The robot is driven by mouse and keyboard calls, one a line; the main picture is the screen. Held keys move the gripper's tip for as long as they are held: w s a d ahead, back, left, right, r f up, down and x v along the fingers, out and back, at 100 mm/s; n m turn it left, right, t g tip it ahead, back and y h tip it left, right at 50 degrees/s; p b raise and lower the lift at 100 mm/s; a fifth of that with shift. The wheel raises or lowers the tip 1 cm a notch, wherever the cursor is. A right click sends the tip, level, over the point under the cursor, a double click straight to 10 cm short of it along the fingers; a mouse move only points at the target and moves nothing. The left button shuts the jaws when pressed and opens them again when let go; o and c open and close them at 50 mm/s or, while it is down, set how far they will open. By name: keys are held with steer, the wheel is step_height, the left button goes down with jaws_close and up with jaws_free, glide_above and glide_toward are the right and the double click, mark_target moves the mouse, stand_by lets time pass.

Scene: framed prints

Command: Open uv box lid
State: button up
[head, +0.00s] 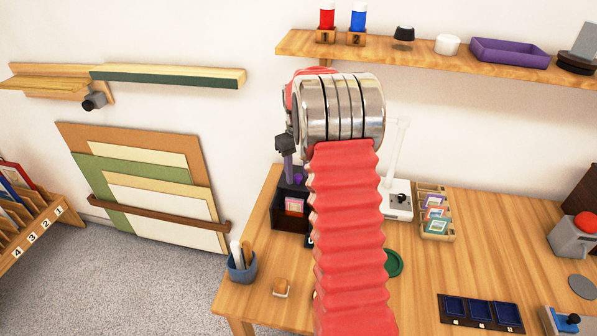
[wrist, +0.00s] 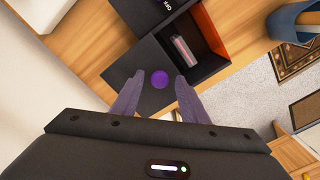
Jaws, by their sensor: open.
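The uv box (head: 290,219) is dark and stands on the wooden table, left of my arm in the head view. In the wrist view the box (wrist: 208,18) shows an uncovered compartment with an orange-red inner wall. A small pinkish item (wrist: 184,50) is inside. The black lid (wrist: 143,55) lies beside the opening in the wrist view and bears a round purple knob (wrist: 160,79). My gripper (wrist: 159,76) is open, with its purple fingers on either side of the knob; contact cannot be told. In the head view my arm hides part of the box.
A white lamp-like stand (head: 398,200) and a wooden holder with small prints (head: 436,212) stand right of my arm. A blue pen cup (head: 241,266) is at the table's left edge. A wall shelf (head: 430,61) runs above.

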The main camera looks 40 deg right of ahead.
mark_target(298, 176)
step_height(298, 176, up, 14)
steer(key=shift+f, duration=0.15)
stand_by(0.5)
steer(key=shift+s, duration=0.1)
stand_by(0.5)
